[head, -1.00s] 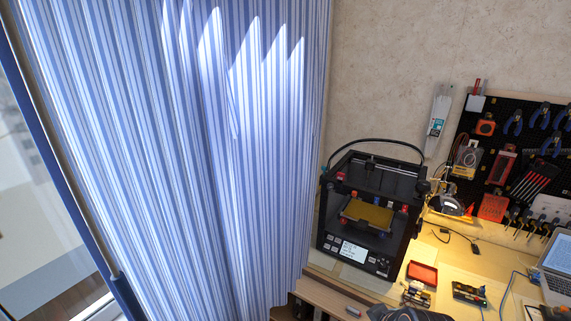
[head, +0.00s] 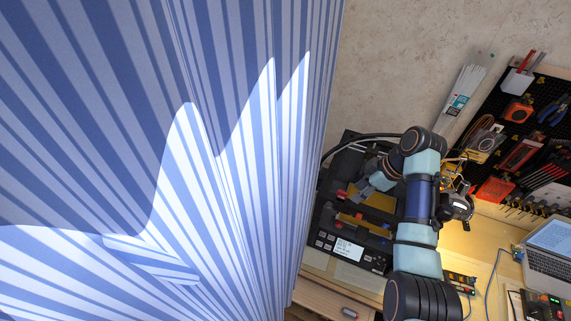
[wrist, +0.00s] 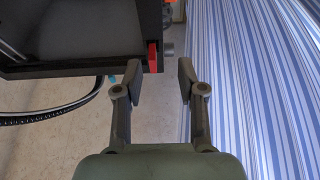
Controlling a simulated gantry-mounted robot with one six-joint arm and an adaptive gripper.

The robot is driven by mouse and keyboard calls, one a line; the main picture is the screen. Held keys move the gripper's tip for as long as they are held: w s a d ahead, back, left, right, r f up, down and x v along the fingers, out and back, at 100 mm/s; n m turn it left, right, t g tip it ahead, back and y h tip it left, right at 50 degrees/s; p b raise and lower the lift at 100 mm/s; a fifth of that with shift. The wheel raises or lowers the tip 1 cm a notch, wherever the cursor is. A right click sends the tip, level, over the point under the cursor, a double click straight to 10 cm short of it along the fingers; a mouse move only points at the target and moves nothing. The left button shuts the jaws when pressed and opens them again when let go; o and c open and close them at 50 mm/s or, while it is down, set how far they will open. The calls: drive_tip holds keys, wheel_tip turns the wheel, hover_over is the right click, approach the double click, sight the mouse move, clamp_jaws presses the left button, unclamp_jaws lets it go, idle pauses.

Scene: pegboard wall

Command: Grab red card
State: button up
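A small upright red piece (wrist: 152,57), which may be the red card, shows at the side of the black 3D printer (wrist: 90,70) in the wrist view. My gripper (wrist: 160,80) is open and empty. The red piece appears just past the fingertips, nearer the left finger, with no clear grip on it. In the head view my arm reaches over the printer (head: 325,215), and my gripper is small and partly hidden there. A red spot (head: 341,191) shows on the printer near it; I cannot tell if it is the same piece.
The striped blue curtain (head: 220,200) hangs close on the left of the printer; it also fills the right of the wrist view (wrist: 260,80). A dark curved cable chain (wrist: 50,115) is left of my gripper. A pegboard with tools (head: 540,130) and a laptop (head: 550,255) stand right.

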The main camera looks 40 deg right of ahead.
sight(345, 203)
drive_tip(key=x, duration=0.4)
drive_tip(key=p+x, duration=0.1)
drive_tip(key=x, duration=0.1)
drive_tip(key=shift+d+f, duration=0.25)
drive_tip(key=shift+f, duration=0.25)
clamp_jaws()
